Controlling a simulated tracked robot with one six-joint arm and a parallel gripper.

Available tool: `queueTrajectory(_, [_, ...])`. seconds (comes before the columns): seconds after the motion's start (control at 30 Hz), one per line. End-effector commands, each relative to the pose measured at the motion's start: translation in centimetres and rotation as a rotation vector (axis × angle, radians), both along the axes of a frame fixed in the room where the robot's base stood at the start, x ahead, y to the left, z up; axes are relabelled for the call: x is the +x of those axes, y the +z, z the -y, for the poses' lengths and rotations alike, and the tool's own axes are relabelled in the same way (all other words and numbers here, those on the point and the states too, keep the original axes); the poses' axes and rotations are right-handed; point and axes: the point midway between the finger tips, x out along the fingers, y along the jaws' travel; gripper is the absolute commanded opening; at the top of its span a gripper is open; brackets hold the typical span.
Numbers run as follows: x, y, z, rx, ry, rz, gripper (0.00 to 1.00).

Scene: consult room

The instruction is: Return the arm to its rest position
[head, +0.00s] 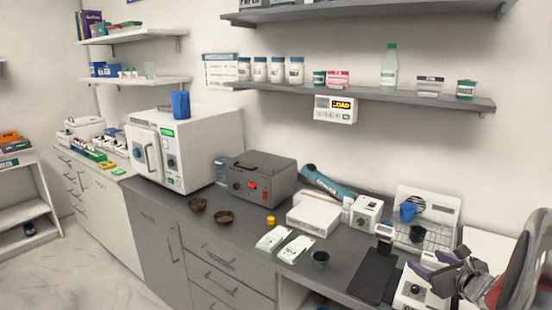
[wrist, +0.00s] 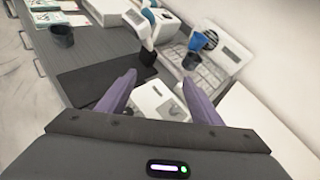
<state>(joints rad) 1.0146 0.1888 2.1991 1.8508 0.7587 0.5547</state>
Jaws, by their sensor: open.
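My gripper (head: 420,265) is at the lower right of the head view, over the right end of the counter. In the wrist view its two purple fingers are spread apart, and my gripper (wrist: 160,80) has nothing between them. Below the fingers is a white device with a dark knob (wrist: 150,100), partly hidden by my gripper; it also shows in the head view as a white device (head: 408,296). I cannot tell how far the fingers are above it. My arm comes in from the right edge of the head view.
A black mat (head: 375,275) lies left of my gripper, with a dark cup (head: 320,259) beyond it. A wire rack (head: 425,238) holding a blue cup (head: 407,211) stands behind. A grey shelf (head: 370,96) overhangs the counter. The floor at left is clear.

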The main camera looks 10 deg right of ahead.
Motion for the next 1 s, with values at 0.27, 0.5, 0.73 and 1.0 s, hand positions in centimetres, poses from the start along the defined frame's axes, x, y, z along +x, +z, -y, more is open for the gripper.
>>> queueTrajectory(0.27, [2.9,2.8,-12.5,-0.267,0.400,-0.092,0.59])
queueTrajectory(0.5, [1.8,4.1,-24.3,-0.580,0.811,-0.167,0.59])
queueTrajectory(0.73, [-2.0,4.3,-32.9,-0.904,1.178,-0.217,0.59])
queueTrajectory(1.0, [-7.8,4.0,-38.9,-1.316,1.562,-0.258,0.59])
